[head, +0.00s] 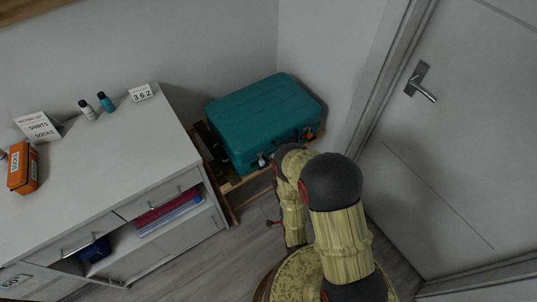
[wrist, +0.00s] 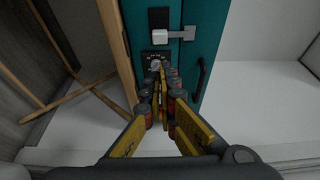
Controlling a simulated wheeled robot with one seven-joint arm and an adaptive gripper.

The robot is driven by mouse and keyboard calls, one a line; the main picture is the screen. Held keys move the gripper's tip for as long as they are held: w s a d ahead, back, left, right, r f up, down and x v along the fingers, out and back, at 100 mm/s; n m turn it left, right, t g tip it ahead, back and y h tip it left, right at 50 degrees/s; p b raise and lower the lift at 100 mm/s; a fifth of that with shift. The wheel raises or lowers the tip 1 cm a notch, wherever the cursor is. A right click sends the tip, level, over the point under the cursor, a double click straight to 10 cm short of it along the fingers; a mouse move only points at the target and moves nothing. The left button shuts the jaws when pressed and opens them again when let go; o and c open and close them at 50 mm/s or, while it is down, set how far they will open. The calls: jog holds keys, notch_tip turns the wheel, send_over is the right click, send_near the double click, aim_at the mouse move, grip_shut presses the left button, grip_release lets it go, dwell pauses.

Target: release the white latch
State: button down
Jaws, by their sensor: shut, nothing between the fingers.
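The teal suitcase (head: 262,112) lies closed on a wooden rack in the head view. In the wrist view its teal side (wrist: 215,45) fills the upper middle. The white latch (wrist: 160,36) is a small pale block on that side, beside a black plate and a short metal bar (wrist: 183,33). My gripper (wrist: 163,76) is shut and empty. Its fingertips meet just below the white latch in the picture, in front of a small dark lock plate (wrist: 155,56). I cannot tell whether they touch it. In the head view my arm hides part of the suitcase's front.
A black handle (wrist: 199,80) is right of the fingers. The wooden rack (head: 233,184) has legs beside the suitcase. A white cabinet (head: 105,165) stands left, holding bottles, signs and an orange box (head: 23,168). A door (head: 458,130) is on the right.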

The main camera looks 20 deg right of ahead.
aim_at(262, 163)
jog(key=shift+w, duration=0.15)
jog(key=w+b, duration=0.2)
jog(key=w, duration=0.7)
jog(key=shift+w, duration=0.4)
jog(key=shift+d, duration=0.1)
